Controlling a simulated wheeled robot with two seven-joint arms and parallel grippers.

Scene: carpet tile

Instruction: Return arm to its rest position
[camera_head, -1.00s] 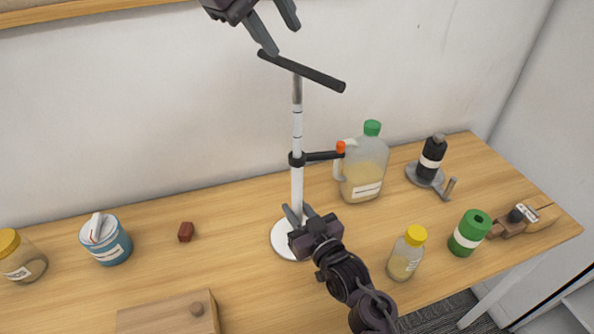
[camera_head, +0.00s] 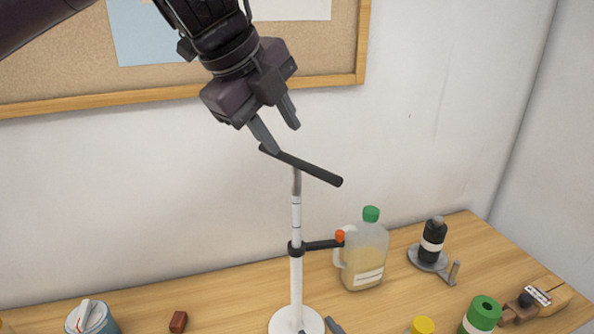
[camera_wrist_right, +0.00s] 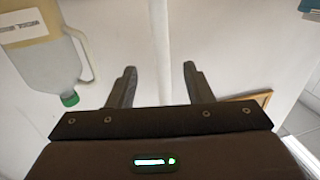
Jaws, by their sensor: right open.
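My left gripper (camera_head: 284,139) hangs open from the top left in the head view, empty. One fingertip overlaps the left end of the black bar (camera_head: 315,172) on top of a white stand (camera_head: 296,215); I cannot tell whether they touch. The stand has a short black side arm (camera_head: 322,244) with an orange tip. My right gripper (camera_wrist_right: 158,68) is open in the right wrist view, with the white pole (camera_wrist_right: 163,30) showing between its fingers and nothing gripped. In the head view only its fingertips show at the bottom edge, by the round base (camera_head: 283,322).
A jug (camera_head: 366,262) with a green cap stands right of the pole. Beyond it are a black bottle on a grey holder (camera_head: 431,246), a green can (camera_head: 482,315) and a wooden block tool (camera_head: 535,301). A blue tin (camera_head: 91,318) and red-brown block (camera_head: 178,321) lie left.

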